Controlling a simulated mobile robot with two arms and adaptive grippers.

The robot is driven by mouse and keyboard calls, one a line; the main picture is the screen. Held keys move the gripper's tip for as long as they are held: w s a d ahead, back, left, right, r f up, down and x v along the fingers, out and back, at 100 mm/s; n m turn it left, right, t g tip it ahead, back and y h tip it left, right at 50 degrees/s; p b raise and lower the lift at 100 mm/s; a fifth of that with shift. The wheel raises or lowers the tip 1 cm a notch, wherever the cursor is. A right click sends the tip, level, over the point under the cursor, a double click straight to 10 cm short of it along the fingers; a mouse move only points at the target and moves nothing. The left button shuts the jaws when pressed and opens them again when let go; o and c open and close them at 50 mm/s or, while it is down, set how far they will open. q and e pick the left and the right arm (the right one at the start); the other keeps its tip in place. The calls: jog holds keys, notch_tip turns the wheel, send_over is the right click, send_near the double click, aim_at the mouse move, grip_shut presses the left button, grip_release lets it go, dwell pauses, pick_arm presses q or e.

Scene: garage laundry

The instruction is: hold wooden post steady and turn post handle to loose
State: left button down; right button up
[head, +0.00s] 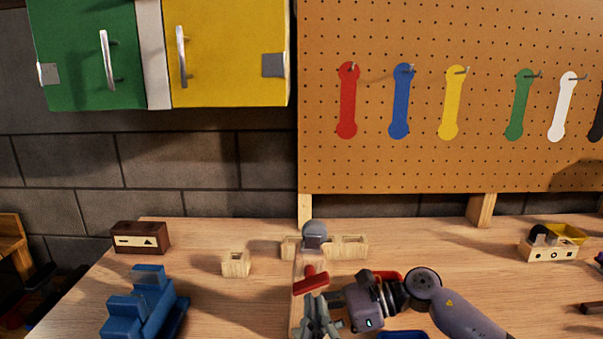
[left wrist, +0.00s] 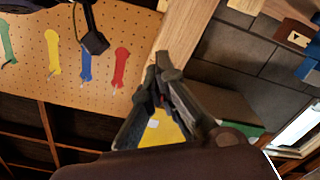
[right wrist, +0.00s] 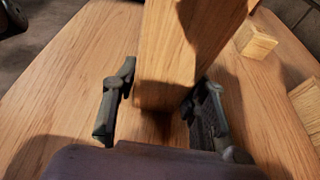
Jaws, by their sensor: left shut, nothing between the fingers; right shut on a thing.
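The wooden post (right wrist: 175,50) stands between the fingers of my right gripper (right wrist: 166,88), which is shut on it in the right wrist view. In the head view my right gripper (head: 318,318) is low in the middle, at a red T-shaped piece (head: 311,281). A grey knob-like piece (head: 314,234) shows just above it; I cannot tell which is the post handle. My left gripper (left wrist: 163,68) is shut and empty in the left wrist view, apart from the post. It is not visible in the head view.
On the bench (head: 215,300) are a blue stepped block (head: 145,305), a small wooden block (head: 236,263), a brown box (head: 140,238) and a toy-like box (head: 548,247). A pegboard (head: 430,150) with coloured tools stands behind. Green and yellow cabinets (head: 225,60) hang upper left.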

pick_arm(q)
jog(key=shift+d+r, duration=0.45)
jog(key=shift+d, duration=0.2)
jog(key=shift+d+r, duration=0.15)
jog(key=shift+d, duration=0.1)
dwell(0.4)
jog(key=s, duration=0.6)
jog(key=shift+d+f, duration=0.2)
jog(key=shift+d, duration=0.15)
